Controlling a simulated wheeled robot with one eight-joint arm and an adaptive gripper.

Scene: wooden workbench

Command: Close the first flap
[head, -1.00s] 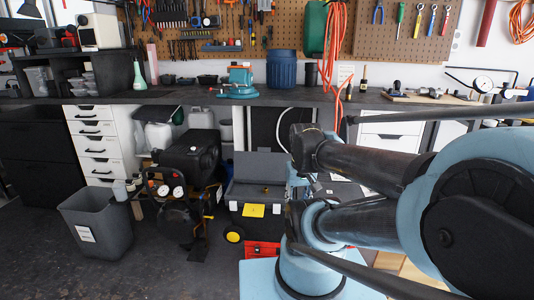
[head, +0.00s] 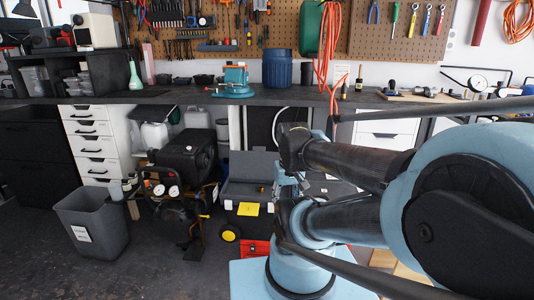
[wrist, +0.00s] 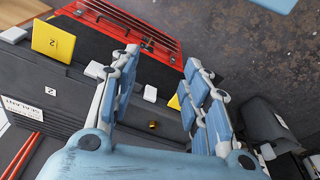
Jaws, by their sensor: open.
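A dark grey box (head: 233,193) stands open on the floor below the bench, with a grey upright panel at its back and a yellow tag (head: 248,209) on its front. In the wrist view, dark panels (wrist: 85,68) lie below my gripper. I cannot tell whether a finger touches a panel. In the head view my arm hides the box's right side.
The workbench (head: 150,97) runs behind. Open floor (head: 150,270) lies in front left.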

